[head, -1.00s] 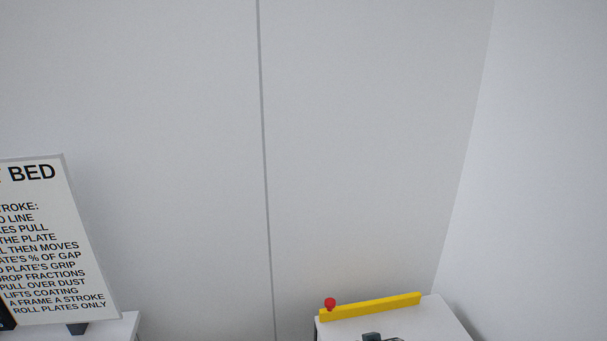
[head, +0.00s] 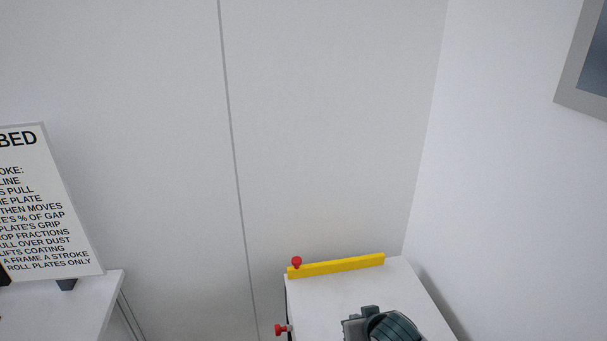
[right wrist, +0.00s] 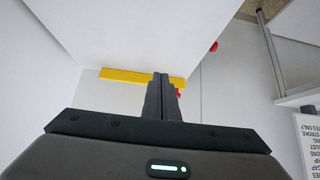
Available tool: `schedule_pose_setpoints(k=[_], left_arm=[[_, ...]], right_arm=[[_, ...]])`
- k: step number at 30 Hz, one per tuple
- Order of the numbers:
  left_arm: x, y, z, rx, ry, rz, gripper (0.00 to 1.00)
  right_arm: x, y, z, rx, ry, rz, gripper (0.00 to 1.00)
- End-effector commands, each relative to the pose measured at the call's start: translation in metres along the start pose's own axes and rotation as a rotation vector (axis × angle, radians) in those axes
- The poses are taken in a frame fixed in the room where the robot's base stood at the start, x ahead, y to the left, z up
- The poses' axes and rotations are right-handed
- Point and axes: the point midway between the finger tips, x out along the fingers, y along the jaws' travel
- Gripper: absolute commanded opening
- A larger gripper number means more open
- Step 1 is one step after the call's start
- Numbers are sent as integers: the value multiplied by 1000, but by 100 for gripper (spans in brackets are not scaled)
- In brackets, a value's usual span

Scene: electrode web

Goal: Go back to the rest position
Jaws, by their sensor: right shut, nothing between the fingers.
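My right gripper (right wrist: 163,97) shows in the right wrist view with its two dark fingers together and nothing between them. Its fingertips overlap the yellow bar (right wrist: 120,75) in that picture; I cannot tell how far apart they are. In the head view a dark, rounded piece (head: 385,327), which looks like part of my arm, shows at the bottom edge over the white top of a cabinet. My left gripper is not in either view.
The white cabinet (head: 330,300) carries a yellow bar (head: 340,265) along its back edge, with a red knob (head: 297,262) there and another red knob (head: 281,329) at its left side. A sign board (head: 45,210) stands on a white table (head: 85,300) at left. Walls close behind.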

Motion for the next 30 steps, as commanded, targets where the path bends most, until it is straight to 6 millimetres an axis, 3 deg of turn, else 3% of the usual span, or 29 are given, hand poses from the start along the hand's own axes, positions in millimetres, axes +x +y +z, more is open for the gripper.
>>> schedule_pose_setpoints(k=[11, 17, 23, 30], left_arm=[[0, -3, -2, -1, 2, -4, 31], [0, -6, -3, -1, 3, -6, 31], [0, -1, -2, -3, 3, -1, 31], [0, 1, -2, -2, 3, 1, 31]], right_arm=[[-12, -9, 34, 0, -36, -18, 0], [-24, -14, 64, 2, -69, -28, 0], [-47, -18, 112, 7, -125, -37, 0], [-97, -11, 193, 16, -230, -26, 0]])
